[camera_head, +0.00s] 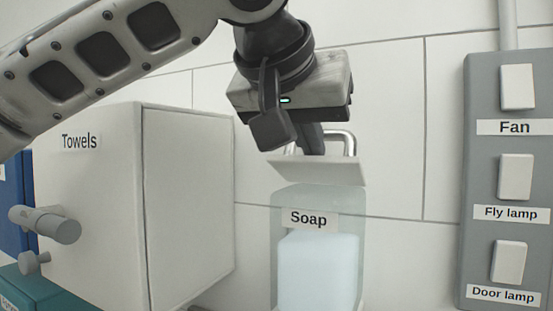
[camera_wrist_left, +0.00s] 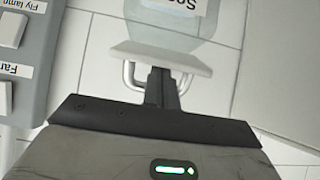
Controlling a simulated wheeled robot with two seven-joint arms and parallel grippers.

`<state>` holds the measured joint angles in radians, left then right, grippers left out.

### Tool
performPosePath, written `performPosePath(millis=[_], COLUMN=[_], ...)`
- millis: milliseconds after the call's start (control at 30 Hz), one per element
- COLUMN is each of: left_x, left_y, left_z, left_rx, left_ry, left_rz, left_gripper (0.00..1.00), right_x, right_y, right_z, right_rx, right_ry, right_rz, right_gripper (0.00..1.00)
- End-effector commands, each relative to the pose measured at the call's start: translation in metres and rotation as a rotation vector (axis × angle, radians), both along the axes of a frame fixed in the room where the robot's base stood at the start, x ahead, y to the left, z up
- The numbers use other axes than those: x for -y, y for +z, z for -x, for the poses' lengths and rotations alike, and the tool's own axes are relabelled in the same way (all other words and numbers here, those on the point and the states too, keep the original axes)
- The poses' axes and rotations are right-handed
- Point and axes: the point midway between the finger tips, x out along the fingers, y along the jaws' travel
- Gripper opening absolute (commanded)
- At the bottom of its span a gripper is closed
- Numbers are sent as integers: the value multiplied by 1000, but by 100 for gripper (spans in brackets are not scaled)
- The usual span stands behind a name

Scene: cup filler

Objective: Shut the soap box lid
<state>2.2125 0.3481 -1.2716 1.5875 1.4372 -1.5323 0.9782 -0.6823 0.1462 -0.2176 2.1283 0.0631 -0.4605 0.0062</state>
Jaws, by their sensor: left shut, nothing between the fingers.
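The soap box (camera_head: 319,255) is a translucent container with a "Soap" label and a pale blue block or filling inside. Its lid (camera_head: 318,172) is a light grey plate with a metal bar handle (camera_head: 349,141). The lid sits tilted at the box's top; whether it touches the rim is unclear. My left gripper (camera_head: 311,146) is shut and empty, pointing down at the lid by the handle. In the left wrist view, the shut fingers (camera_wrist_left: 163,84) reach the lid (camera_wrist_left: 160,57) between the handle's two sides; contact is unclear. My right gripper is out of view.
A white "Towels" cabinet (camera_head: 190,205) with a grey knob stands left of the soap box. A grey panel (camera_head: 480,130) with Fan, Fly lamp and Door lamp switches is on the right. Bare tiled wall (camera_head: 400,150) lies between the box and the panel.

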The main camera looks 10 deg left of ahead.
Motion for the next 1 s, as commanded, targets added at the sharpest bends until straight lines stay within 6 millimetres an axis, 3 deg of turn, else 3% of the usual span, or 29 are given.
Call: performPosePath(millis=[33, 300, 567, 767, 1000], left_x=[4, 4, 1, 1, 1], left_y=[-18, -31, -35, -35, -33], left_z=[3, 12, 16, 16, 17], left_rx=[40, 243, 359, 399, 412], left_ry=[-13, -19, -15, -15, -14], left_rz=[15, 89, 129, 144, 148], left_gripper=[0, 0, 0, 0, 0], right_x=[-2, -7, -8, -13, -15], right_y=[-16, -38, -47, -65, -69], right_z=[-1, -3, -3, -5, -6], right_rx=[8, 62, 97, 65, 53], right_ry=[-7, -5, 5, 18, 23], right_rz=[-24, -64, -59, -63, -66], right_gripper=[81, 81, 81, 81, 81])
